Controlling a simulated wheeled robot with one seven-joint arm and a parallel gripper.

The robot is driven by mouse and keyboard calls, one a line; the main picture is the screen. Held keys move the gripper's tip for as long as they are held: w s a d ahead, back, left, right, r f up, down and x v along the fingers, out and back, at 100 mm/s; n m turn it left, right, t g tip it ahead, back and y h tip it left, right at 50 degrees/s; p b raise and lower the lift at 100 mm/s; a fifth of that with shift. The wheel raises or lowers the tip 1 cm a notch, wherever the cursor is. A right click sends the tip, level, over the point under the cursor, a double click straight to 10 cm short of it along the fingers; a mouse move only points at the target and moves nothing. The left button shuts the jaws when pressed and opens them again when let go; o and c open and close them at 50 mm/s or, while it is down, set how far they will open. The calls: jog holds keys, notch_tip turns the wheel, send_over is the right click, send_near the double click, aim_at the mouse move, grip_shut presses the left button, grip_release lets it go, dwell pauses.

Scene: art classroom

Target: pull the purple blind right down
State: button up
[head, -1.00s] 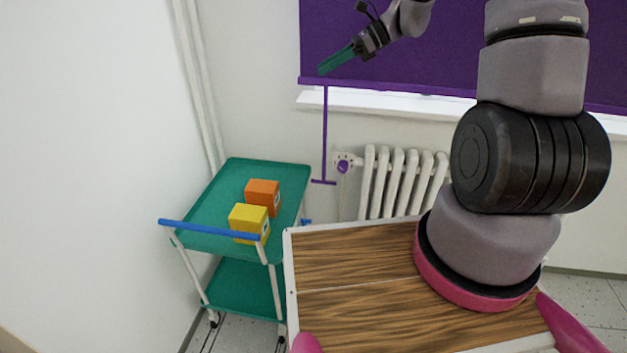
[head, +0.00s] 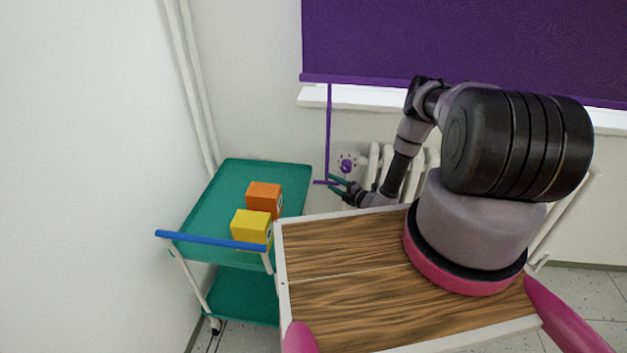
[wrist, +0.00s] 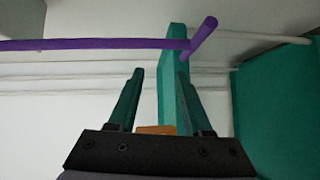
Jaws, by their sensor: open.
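The purple blind (head: 450,45) covers the window's upper part, its bottom edge a little above the white sill. A thin purple pull rod (head: 329,130) hangs from its left end down to a short crossbar (head: 320,182). My gripper (head: 334,184) is open beside the crossbar, its fingers pointing left. In the wrist view the rod (wrist: 90,44) runs in from the left to the crossbar (wrist: 204,37), just past the fingertips of my gripper (wrist: 160,72). The crossbar lies nearer the right finger; I cannot tell if they touch. Nothing is held.
A green trolley (head: 215,200) with a blue handle stands left of the rod, carrying an orange block (head: 264,195) and a yellow block (head: 250,226). A white radiator (head: 373,165) and its purple valve knob (head: 346,166) are close behind my gripper. A wall is at left.

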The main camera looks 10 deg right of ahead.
aim_at(318, 182)
notch_tip(318, 182, down, 4)
jog(key=m+h, duration=0.2)
jog(key=x, duration=1)
jog(key=shift+s+a+r, duration=0.1)
jog(key=shift+r, duration=0.05)
grip_shut()
dwell(1.0)
